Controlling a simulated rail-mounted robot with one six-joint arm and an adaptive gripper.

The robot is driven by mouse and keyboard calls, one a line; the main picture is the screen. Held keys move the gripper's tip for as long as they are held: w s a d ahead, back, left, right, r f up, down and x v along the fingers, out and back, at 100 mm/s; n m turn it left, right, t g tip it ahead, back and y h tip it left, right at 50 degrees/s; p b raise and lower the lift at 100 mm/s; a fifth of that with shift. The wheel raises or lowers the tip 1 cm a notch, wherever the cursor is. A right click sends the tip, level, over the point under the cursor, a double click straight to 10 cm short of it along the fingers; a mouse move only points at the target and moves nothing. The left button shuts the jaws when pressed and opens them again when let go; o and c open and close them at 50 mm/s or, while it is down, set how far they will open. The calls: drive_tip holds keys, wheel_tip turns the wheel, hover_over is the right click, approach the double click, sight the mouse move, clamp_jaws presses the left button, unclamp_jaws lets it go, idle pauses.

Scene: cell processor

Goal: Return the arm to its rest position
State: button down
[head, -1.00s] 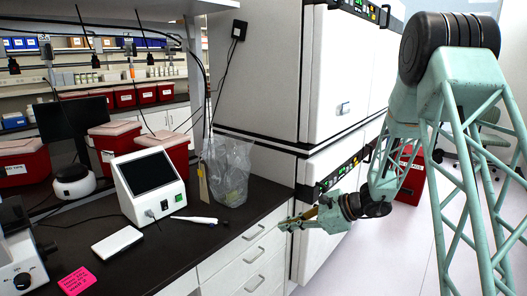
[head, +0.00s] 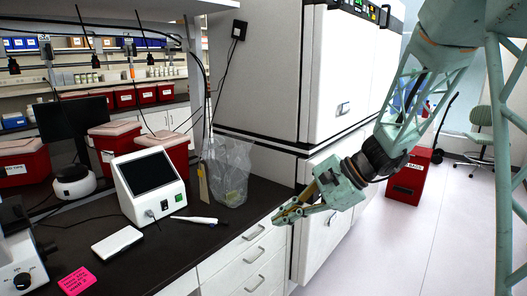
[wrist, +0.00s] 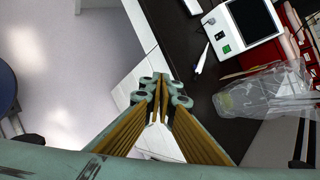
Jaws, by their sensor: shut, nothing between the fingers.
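My gripper (head: 277,219) is shut and empty. In the head view it hangs in the air in front of the white drawers and the tall white cabinet, pointing left and down near the counter's right end. The rest of my arm slopes up to the upper right. In the wrist view my gripper (wrist: 157,122) shows its fingers together, with the drawer fronts and floor behind. A white pipette (head: 195,220) lies on the dark counter, left of my gripper and apart from it.
The dark counter (head: 140,262) bears a processor with a screen (head: 148,184), a clear bag (head: 228,170), a white pad (head: 117,243) and a pink note (head: 77,280). The tall white cabinet (head: 250,110) stands behind my arm. A red bin (head: 410,180) and a chair stand at right; the floor (head: 420,250) is clear.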

drive_tip(key=s+d+r+n+g+h, duration=0.1)
drive_tip(key=s+d+r+n+h, duration=0.3)
drive_tip(key=s, duration=0.6)
drive_tip(key=s+a+r+n, duration=0.1)
drive_tip(key=s+r+n, duration=0.3)
drive_tip(key=s, duration=0.6)
drive_tip(key=s+d+r+n+t+h, duration=0.1)
drive_tip(key=s+d+r+n+h, duration=0.1)
drive_tip(key=s+d, duration=0.4)
drive_tip(key=s+d+r+n+t+h, duration=0.1)
drive_tip(key=s+d+r+n+h, duration=0.2)
drive_tip(key=s+d, duration=0.4)
drive_tip(key=shift+s+r+t, duration=0.15)
drive_tip(key=shift+s+t, duration=0.15)
drive_tip(key=shift+s, duration=3.45)
drive_tip(key=shift+a, duration=0.1)
